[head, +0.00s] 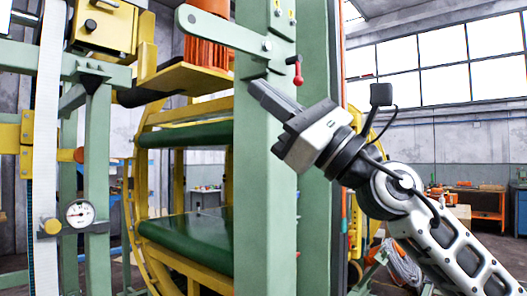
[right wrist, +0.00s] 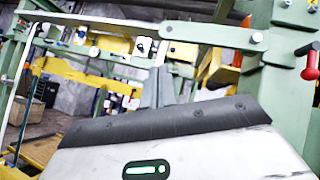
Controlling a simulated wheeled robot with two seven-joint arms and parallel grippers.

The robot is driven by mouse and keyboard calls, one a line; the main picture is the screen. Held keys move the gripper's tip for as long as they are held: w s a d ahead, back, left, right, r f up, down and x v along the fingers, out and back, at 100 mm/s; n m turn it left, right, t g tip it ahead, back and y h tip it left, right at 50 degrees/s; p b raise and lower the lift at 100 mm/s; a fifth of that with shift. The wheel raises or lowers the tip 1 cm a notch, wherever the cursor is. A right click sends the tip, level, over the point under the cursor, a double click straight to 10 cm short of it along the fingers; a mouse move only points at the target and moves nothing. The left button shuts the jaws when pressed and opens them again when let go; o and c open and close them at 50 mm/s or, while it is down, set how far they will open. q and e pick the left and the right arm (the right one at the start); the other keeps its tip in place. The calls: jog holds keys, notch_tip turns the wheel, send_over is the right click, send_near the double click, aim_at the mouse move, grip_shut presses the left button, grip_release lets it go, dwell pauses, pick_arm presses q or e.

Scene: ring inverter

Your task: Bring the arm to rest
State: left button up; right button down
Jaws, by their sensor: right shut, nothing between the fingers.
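My right gripper (head: 272,98) is raised in front of the green upright post (head: 262,200) in the head view, with its fingers pointing up and to the left. The fingers are together and hold nothing. In the right wrist view the shut fingers (right wrist: 157,88) stick up beyond the dark edge of the gripper body. I cannot tell whether they touch the post. My right arm comes in from the lower right. My left gripper is not in view.
The yellow ring frame (head: 140,190) with green belts (head: 190,240) stands behind the post. A gauge (head: 79,213) is at left. Open floor and an orange workbench (head: 485,203) lie right.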

jog(key=w+d+f+m+t+h, duration=0.2)
jog(key=w+f+m+t+h, duration=0.3)
jog(key=f+m, duration=0.65)
jog(key=w+d+f+m+t+h, duration=0.2)
jog(key=f+m+t+h, duration=0.3)
jog(key=f+m, duration=0.65)
jog(key=d+f+m+t+h, duration=0.15)
jog(key=f+m+h, duration=0.25)
jog(key=f+m, duration=0.45)
jog(key=d+f+m+h, duration=0.2)
jog(key=f+m+h, duration=0.1)
jog(key=f+m, duration=0.5)
jog(key=s+d+f+m+g+h, duration=0.2)
jog(key=s+f+m+g, duration=0.2)
jog(key=s+f+m, duration=0.3)
jog(key=s+d+f+m+g+h, duration=0.2)
jog(key=s+f+m+g, duration=0.3)
jog(key=s+f, duration=1.2)
notch_tip(320, 180, down, 6)
jog(key=d+m, duration=0.1)
jog(key=m, duration=0.2)
jog(key=shift+f, duration=0.1)
